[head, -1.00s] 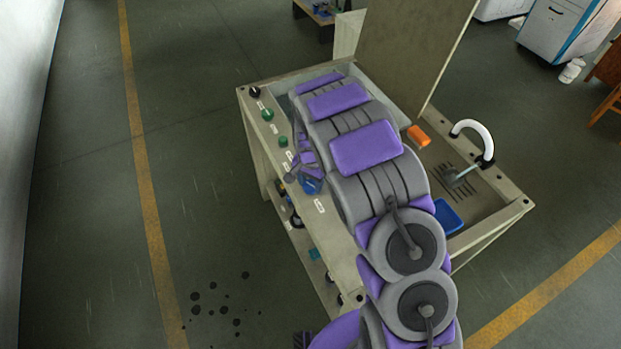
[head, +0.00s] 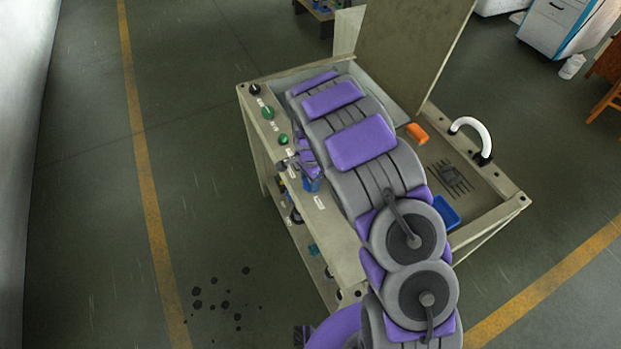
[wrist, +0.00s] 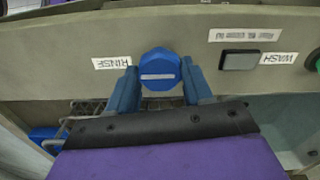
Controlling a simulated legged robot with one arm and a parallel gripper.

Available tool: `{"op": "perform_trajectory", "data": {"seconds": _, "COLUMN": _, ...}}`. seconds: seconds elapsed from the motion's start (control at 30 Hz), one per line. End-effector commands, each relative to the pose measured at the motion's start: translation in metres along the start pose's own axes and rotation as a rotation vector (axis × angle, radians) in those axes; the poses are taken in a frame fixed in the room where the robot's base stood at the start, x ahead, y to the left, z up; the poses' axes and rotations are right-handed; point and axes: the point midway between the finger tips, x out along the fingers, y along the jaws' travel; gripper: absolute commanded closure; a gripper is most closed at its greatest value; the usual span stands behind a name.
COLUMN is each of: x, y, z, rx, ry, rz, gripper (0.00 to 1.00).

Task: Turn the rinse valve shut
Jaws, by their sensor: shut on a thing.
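The rinse valve is a round blue knob (wrist: 160,69) with a white line across its face, lying level in the wrist view. A RINSE label (wrist: 112,63) sits beside it, upside down. My gripper (wrist: 158,76) is shut on the knob, one blue finger on each side. In the head view my gripper (head: 309,176) is at the panel edge of the machine, and the knob cannot be told apart from the fingers. A white curved spout (head: 473,128) stands at the basin's right, with no stream visible below it.
A dark button (wrist: 239,60) and a WASH label (wrist: 280,58) are on the same panel. Green knobs (head: 268,112) and a black knob (head: 254,89) line its far end. An orange block (head: 417,133) and a blue tray (head: 446,212) are in the basin.

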Motion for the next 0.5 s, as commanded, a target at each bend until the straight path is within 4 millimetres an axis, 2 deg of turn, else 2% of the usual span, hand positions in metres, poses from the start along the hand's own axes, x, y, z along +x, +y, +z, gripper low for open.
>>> {"op": "perform_trajectory", "data": {"seconds": 0.27, "x": -0.0009, "y": -0.0017, "z": 0.0004, "rx": 0.001, "ry": 0.0, "rz": -0.004, "gripper": 0.8}}
{"op": "perform_trajectory", "data": {"seconds": 0.3, "x": -0.0009, "y": -0.0016, "z": 0.0004, "rx": 0.001, "ry": 0.0, "rz": -0.004, "gripper": 0.46}}
{"op": "perform_trajectory", "data": {"seconds": 0.5, "x": -0.0004, "y": -0.0011, "z": 0.0, "rx": 0.0, "ry": 0.0, "rz": -0.002, "gripper": 0.27}}
